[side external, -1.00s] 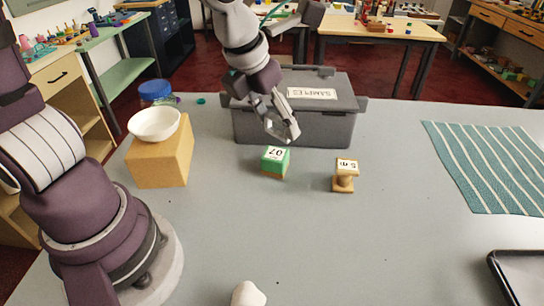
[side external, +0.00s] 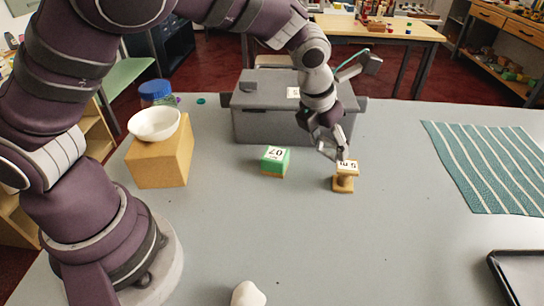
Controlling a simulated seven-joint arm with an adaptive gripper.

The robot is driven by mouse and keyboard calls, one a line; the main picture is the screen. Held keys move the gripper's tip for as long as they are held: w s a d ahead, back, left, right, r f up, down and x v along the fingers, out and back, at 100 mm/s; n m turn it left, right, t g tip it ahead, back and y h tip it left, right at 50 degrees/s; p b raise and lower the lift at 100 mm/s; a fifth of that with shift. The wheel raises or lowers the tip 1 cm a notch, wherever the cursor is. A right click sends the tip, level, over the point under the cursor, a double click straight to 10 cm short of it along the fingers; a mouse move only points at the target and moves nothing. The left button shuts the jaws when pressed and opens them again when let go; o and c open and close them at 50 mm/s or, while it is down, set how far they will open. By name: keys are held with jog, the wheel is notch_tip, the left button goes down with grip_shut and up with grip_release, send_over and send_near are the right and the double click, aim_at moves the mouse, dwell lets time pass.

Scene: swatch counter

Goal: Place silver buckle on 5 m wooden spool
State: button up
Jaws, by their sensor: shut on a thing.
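The 5 m wooden spool (side external: 345,184) stands upright on the grey counter, right of centre, with its "5 m" label facing up. My gripper (side external: 333,151) is at the upper left edge of the spool's top, pointing down. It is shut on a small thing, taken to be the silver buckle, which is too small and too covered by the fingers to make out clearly. I cannot tell whether it touches the spool top.
A green-topped block marked 07 (side external: 275,161) sits left of the spool. The grey samples box (side external: 262,126) stands behind. A white bowl (side external: 154,123) rests on a cardboard box (side external: 162,163) at left. A striped cloth (side external: 490,165) and black tray (side external: 520,278) lie right. The front counter is mostly clear.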

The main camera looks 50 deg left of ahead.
send_over(351, 163)
jog(key=s, duration=0.1)
jog(key=shift+s+a+f, duration=0.1)
jog(key=shift+f, duration=1.9)
jog(key=o, duration=0.7)
jog(key=shift+f, duration=0.1)
jog(key=shift+o, duration=0.2)
